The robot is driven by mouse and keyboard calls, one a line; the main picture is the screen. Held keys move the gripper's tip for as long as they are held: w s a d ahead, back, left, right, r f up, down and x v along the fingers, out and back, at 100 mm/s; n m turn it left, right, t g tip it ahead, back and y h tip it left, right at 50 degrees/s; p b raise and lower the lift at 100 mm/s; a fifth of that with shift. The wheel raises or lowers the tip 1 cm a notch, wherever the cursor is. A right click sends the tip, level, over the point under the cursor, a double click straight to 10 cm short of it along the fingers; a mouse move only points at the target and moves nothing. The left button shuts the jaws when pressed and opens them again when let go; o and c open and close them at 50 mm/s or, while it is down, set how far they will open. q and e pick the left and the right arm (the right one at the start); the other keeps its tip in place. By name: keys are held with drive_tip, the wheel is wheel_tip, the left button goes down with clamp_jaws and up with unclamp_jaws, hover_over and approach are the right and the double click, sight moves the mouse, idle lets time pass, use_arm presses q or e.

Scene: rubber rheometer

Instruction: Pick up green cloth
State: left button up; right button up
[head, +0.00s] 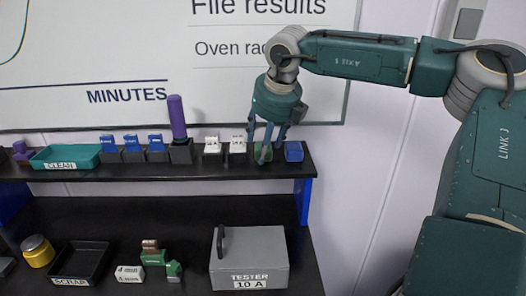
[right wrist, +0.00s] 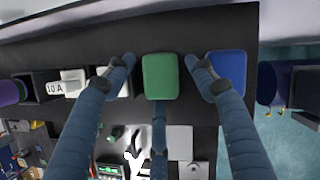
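The green cloth (head: 262,155) is a small folded block near the right end of the upper shelf. It shows clearly in the right wrist view (right wrist: 160,77), with rounded corners. My right gripper (head: 266,150) comes down over it from above, partly hiding it in the head view. In the right wrist view my right gripper (right wrist: 159,75) has its fingers spread, one on the left of the cloth, one on the right and one at its near side. Gaps show between the cloth and the two side fingers; I cannot tell whether the near finger touches. My left gripper is not in view.
A blue block (head: 293,151) stands close to the right of the cloth, and a white item (head: 238,144) close to its left. A purple cylinder (head: 176,118) and a teal CLEAN tray (head: 65,157) are farther left. Below are a grey tester box (head: 262,253) and a SCRAP tray (head: 80,262).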

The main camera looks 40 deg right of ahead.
drive_tip(key=c, duration=0.5)
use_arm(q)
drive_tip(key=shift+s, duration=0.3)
use_arm(e)
drive_tip(key=shift+c, duration=0.2)
drive_tip(key=shift+r, duration=0.1)
drive_tip(key=shift+d+r, duration=0.1)
drive_tip(key=shift+r, duration=0.4)
wheel_tip(320, 180, up, 8)
drive_tip(key=shift+f+b, duration=0.2)
drive_tip(key=shift+b, duration=0.75)
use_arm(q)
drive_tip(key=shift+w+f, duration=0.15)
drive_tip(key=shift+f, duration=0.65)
use_arm(e)
wheel_tip(320, 180, up, 11)
drive_tip(key=shift+r, duration=0.15)
